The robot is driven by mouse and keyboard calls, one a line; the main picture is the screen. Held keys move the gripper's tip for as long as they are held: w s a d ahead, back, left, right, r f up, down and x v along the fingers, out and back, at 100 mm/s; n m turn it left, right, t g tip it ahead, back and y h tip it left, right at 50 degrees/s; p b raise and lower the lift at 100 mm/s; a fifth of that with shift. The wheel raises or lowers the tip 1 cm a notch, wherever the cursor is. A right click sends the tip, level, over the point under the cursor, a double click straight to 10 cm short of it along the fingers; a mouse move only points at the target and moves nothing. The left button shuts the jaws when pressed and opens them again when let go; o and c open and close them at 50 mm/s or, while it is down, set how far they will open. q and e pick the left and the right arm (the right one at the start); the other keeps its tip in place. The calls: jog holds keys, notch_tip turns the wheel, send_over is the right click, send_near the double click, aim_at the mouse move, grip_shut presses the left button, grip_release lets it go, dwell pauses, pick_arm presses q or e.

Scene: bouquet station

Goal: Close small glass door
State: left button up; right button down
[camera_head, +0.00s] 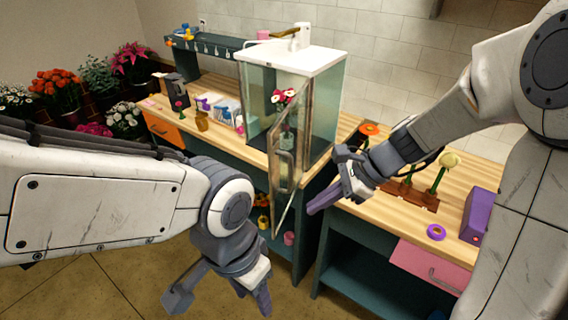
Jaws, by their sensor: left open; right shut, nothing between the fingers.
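The small glass door (286,165) belongs to a glass cabinet with a white top (292,57) on the wooden counter. The door stands swung open toward me, with its handle (284,170) on the near face. Red and white flowers (284,97) stand in a vase inside the cabinet. My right gripper (318,190) is shut and empty, just right of the door; I cannot tell whether it touches it. My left gripper (222,297) is open and empty, low in front of the counter and left of the door.
A flower rack (412,194) with several blooms, a purple tape roll (436,232) and a purple box (480,214) stand on the right counter. An open pink drawer (430,262) juts out below. An orange drawer (165,130) is at the left. Potted flowers (60,90) fill the far left.

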jog(key=w+d+r+m+t+p, duration=0.1)
jog(key=w+d+r+m+t, duration=0.1)
jog(key=w+d+m, duration=0.15)
jog(key=m+p, duration=0.1)
jog(key=p, duration=0.1)
send_near(274, 198)
jog(key=shift+y, duration=0.3)
jog(key=x, duration=0.5)
jog(key=shift+d+f, duration=0.3)
jog(key=shift+w+a+f, duration=0.1)
jog(key=shift+a, duration=0.25)
pick_arm(q)
notch_tip(274, 198, up, 5)
jog(key=shift+s+f, duration=0.1)
jog(key=shift+f, duration=0.1)
jog(key=shift+f, duration=0.1)
